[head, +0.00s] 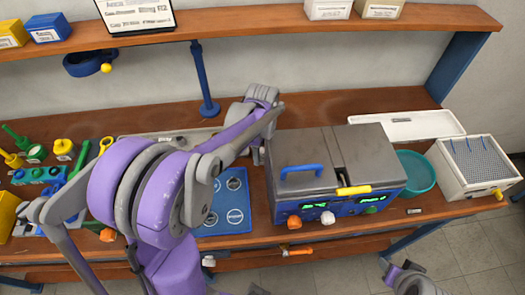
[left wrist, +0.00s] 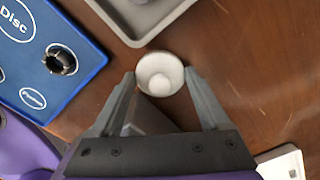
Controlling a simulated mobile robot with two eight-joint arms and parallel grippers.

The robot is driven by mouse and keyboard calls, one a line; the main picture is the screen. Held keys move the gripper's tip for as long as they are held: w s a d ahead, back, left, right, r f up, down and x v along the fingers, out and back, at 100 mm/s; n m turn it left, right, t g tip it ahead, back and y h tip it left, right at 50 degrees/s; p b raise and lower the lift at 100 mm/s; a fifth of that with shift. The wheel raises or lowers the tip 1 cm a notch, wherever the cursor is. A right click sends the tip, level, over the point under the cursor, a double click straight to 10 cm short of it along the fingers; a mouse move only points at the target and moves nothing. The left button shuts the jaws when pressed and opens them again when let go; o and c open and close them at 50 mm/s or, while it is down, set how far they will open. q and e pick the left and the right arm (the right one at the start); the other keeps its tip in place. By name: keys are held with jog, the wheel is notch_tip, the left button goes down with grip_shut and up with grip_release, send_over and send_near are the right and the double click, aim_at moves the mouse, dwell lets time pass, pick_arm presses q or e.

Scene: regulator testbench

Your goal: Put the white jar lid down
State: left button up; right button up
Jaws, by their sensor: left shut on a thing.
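The white jar lid (left wrist: 160,73) shows in the left wrist view as a small round white piece with a raised middle. My left gripper (left wrist: 160,80) is shut on it, with one grey finger on each side. Below the lid is brown wood bench top; I cannot tell whether the lid touches it. In the head view my left gripper (head: 257,152) is small and partly hidden, between the blue mat and the grey machine. The lid cannot be made out there. Part of my right arm (head: 408,279) shows at the bottom right, and its jaws are unclear.
The blue mat (left wrist: 50,95) with round marks lies left of the lid. A grey tray (left wrist: 140,38) lies just beyond it. The grey and blue machine (head: 320,160) stands right of the gripper. Bare wood (left wrist: 255,75) lies right of the lid. A teal bowl (head: 418,172) stands farther right.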

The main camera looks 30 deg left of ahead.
pick_arm(q)
jog(key=shift+f, duration=0.25)
